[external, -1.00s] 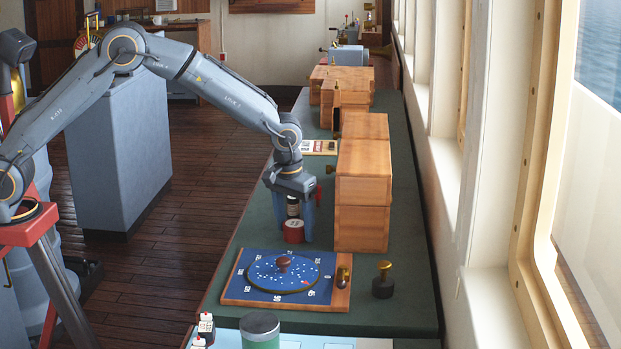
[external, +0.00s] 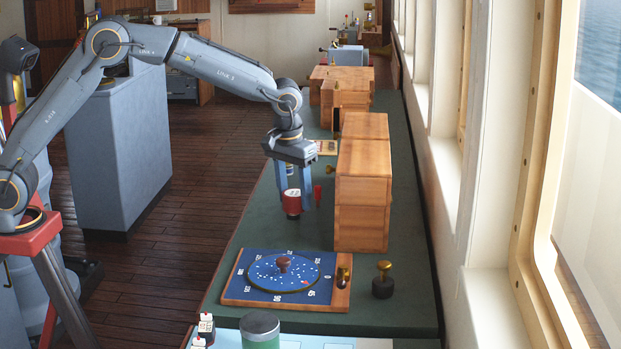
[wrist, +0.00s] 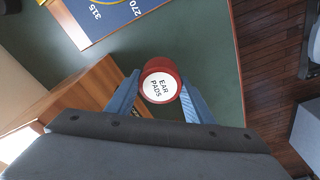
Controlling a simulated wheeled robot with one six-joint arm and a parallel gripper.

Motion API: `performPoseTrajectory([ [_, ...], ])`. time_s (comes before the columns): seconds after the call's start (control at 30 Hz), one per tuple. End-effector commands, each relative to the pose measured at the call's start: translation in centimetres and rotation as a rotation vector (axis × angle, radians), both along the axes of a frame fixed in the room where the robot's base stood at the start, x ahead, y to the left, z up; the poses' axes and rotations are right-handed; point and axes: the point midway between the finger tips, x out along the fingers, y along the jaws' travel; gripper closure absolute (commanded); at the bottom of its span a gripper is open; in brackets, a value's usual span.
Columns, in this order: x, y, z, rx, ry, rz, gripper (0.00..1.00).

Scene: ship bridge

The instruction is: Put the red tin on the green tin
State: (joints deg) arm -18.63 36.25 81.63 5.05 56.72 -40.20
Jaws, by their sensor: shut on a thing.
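The red tin (external: 292,204) has a white top label that reads "EAR PADS" in the wrist view (wrist: 160,86). My gripper (external: 294,205) is shut on the red tin, with one blue finger on each side of it. The tin hangs upright above the green counter, beside the wooden boxes. The green tin (external: 260,332) has a dark grey lid and stands at the near end, at the bottom edge of the external view. My gripper is well beyond it, farther along the counter. The green tin is not visible in the wrist view.
A blue star-dial board (external: 283,277) with a round knob lies between my gripper and the green tin. A brass-topped stamp (external: 383,280) stands right of it. Stacked wooden boxes (external: 362,190) stand close to the right of my gripper. Small bottles (external: 205,328) stand left of the green tin.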

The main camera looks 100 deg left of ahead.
Motion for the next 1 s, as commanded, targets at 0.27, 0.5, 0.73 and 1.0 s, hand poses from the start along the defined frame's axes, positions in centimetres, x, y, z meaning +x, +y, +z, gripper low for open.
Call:
performPoseTrajectory([
  [0.27, 0.0, 0.0, 1.8, 0.000, -0.001, -0.001, 0.76],
  [0.5, 1.6, -4.5, 2.7, 0.001, -0.001, -0.064, 0.76],
  [0.73, 4.1, -15.0, 4.8, 0.001, -0.002, -0.209, 0.76],
  [1.0, 4.8, -28.1, 7.4, 0.001, -0.001, -0.382, 0.76],
])
